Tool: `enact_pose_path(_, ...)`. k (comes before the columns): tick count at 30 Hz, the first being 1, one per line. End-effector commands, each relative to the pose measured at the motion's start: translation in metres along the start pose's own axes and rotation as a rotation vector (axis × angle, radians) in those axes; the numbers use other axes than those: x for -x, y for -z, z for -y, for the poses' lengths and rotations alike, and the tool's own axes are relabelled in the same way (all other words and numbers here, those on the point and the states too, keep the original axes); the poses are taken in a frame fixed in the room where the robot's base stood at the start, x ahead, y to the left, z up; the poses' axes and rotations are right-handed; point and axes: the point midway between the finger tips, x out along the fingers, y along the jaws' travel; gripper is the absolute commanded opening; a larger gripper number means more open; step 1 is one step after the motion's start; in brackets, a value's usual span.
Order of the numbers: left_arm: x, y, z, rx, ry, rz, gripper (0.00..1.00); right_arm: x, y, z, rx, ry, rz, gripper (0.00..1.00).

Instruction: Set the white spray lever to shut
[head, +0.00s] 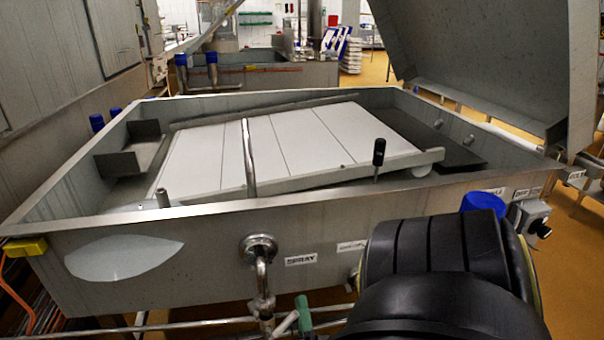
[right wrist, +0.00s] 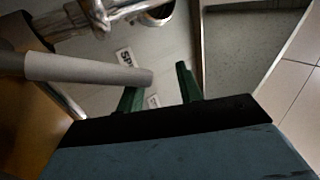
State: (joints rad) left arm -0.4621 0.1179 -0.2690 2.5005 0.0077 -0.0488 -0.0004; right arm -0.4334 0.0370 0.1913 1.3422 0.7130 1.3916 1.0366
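The white spray lever (head: 286,322) is a pale round bar beside the pipe valve (head: 262,306), below the SPRAY label (head: 300,260) on the vat's front wall. In the right wrist view the lever (right wrist: 85,70) comes in from the left, crosses in front of the left green finger and ends between the two fingertips. My right gripper (right wrist: 162,80) is open, with a gap between its fingers; I cannot tell whether one touches the lever. In the head view a green finger (head: 304,312) shows just right of the lever. My left gripper is not in view.
The steel vat (head: 200,225) with a white slatted panel (head: 220,160) stands behind the valve. A bent pipe (head: 262,272) joins the valve to its wall. A horizontal rail (head: 190,325) runs low in front. A blue cap (head: 484,204) and a control box (head: 535,222) are at the right.

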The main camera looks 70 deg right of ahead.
Motion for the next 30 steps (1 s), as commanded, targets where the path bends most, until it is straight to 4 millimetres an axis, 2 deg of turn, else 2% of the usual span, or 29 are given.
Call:
enact_pose_path(7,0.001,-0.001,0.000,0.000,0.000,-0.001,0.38,0.004,0.002,0.001,0.000,0.000,0.000,0.35)
enact_pose_path(30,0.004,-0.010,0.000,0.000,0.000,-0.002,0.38,0.051,0.026,0.011,0.000,-0.001,0.000,0.35)
